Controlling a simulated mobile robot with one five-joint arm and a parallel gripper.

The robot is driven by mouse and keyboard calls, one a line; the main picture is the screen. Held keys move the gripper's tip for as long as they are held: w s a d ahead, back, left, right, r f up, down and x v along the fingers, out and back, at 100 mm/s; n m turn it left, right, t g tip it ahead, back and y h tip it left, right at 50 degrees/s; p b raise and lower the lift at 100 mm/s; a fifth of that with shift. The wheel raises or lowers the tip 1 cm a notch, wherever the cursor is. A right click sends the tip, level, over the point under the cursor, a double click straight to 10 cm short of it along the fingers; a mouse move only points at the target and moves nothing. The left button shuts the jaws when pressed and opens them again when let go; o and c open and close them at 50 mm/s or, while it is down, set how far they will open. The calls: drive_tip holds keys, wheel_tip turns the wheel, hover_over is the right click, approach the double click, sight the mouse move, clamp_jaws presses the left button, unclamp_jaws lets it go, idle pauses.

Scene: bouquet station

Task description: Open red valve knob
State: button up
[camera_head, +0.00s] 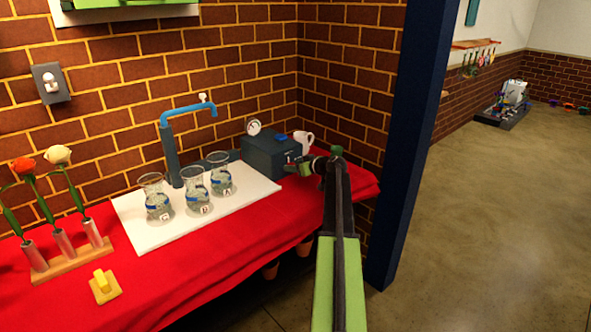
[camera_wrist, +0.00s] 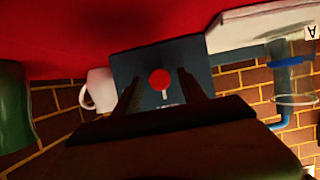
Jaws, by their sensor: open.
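The red valve knob (camera_wrist: 160,79) is round with a small white mark beside it, on the face of a dark blue-grey box (camera_wrist: 122,68). The box also stands on the red-covered table in the head view (camera_head: 262,158), with a gauge (camera_head: 254,127) on top. In the wrist view my gripper (camera_wrist: 158,84) is open, its dark fingers on either side of the knob in the picture. I cannot tell whether they touch it. In the head view my gripper (camera_head: 318,165) is at the box's right front, and the knob cannot be made out there.
Flowers in a wooden stand (camera_head: 72,262) are further left. A dark post (camera_head: 410,150) rises right of the table.

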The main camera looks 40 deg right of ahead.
clamp_jaws()
drive_tip(key=shift+d, duration=0.25)
drive_tip(key=shift+a, duration=0.2)
drive_tip(key=shift+d+f+m+y+b, duration=0.1)
drive_tip(key=shift+m+y+b, duration=0.2)
drive_tip(key=shift+m+y, duration=0.35)
drive_tip(key=shift+d+f+m+y+b, duration=0.1)
drive_tip(key=shift+m+y+b, duration=0.25)
drive_tip(key=shift+m, duration=0.5)
drive_tip(key=m+t+y+b, duration=0.1)
drive_tip(key=m+y+b, duration=0.1)
drive_tip(key=m, duration=0.1)
drive_tip(key=shift+d+f, duration=0.1)
drive_tip(key=shift+f, duration=0.1)
drive_tip(key=m+t+y+b, duration=0.1)
drive_tip(key=m+y+b, duration=0.1)
drive_tip(key=m+b, duration=0.2)
drive_tip(key=shift+s+f, duration=0.1)
drive_tip(key=shift+f, duration=0.1)
drive_tip(key=shift+m+t+y+b, duration=0.3)
drive_tip(key=shift+m+t+b, duration=0.6)
drive_tip(key=shift+m+b, duration=0.65)
drive_tip(key=shift+r+m, duration=0.15)
drive_tip(key=shift+m, duration=0.1)
